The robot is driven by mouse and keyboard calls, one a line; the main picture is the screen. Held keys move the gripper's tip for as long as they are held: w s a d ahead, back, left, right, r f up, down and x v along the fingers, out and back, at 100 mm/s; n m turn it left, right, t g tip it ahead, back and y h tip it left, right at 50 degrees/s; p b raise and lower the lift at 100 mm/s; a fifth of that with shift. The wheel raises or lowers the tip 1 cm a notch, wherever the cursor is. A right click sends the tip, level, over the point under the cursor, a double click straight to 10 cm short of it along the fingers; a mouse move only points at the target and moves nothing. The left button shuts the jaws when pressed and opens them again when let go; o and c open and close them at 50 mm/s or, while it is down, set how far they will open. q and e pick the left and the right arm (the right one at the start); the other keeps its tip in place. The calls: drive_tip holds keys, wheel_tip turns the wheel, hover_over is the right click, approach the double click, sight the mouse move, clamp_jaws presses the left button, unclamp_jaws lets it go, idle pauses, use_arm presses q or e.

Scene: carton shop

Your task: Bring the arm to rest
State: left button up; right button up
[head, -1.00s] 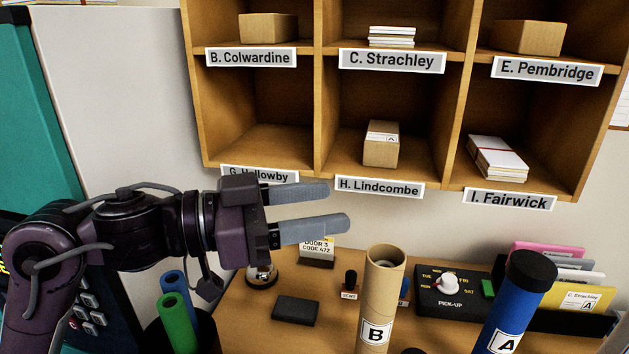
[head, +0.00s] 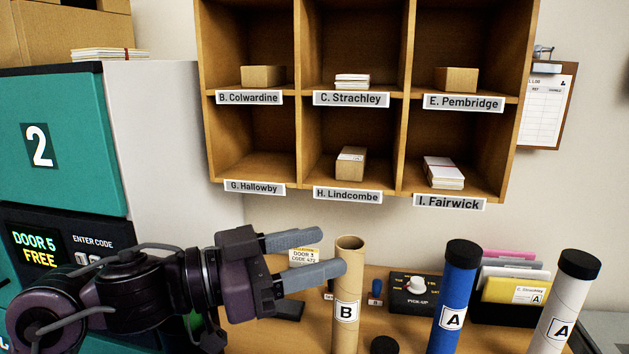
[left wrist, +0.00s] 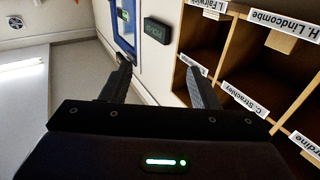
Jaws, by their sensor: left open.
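My left gripper (head: 305,258) is open and empty in the head view. It reaches in from the left, with its grey fingers pointing right, in front of the wall below the pigeonhole shelf (head: 298,150). Its lower finger overlaps the edge of the cardboard tube marked B (head: 346,290) in the picture; I cannot tell whether they touch. In the left wrist view the two fingers (left wrist: 160,85) stand apart with nothing between them. My right gripper is not in view.
A blue tube marked A (head: 455,300) and a white tube (head: 567,305) stand on the desk (head: 265,335) at the right. A pick-up dial box (head: 410,292) and a file rack with envelopes (head: 515,290) stand behind. Teal lockers (head: 60,140) are at the left.

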use_arm(q)
drive_tip(key=w+a+f+n+t+y, duration=0.4)
drive_tip(key=w+f+n+t+y, duration=0.15)
drive_tip(key=f+t, duration=0.3)
drive_tip(key=a+f+n+g+y, duration=0.2)
drive_tip(key=a+f+n+y, duration=0.45)
drive_tip(key=f, duration=0.85)
drive_tip(key=s+a+f+g+y, duration=0.3)
drive_tip(key=s+a+f+g, duration=0.15)
drive_tip(key=s+f, duration=0.4)
drive_tip(key=s+a+f+g+y, duration=0.2)
drive_tip(key=s+a+f+g, duration=0.25)
drive_tip(key=s+f, duration=0.45)
wheel_tip(320, 180, down, 29)
drive_tip(key=s+g, duration=0.2)
drive_tip(key=s, duration=0.1)
drive_tip(key=s+a+f, duration=0.3)
drive_tip(key=s+f, duration=1.4)
drive_tip(key=s, duration=0.1)
drive_tip(key=shift+s+f+g, duration=0.35)
drive_tip(key=shift+s, duration=0.05)
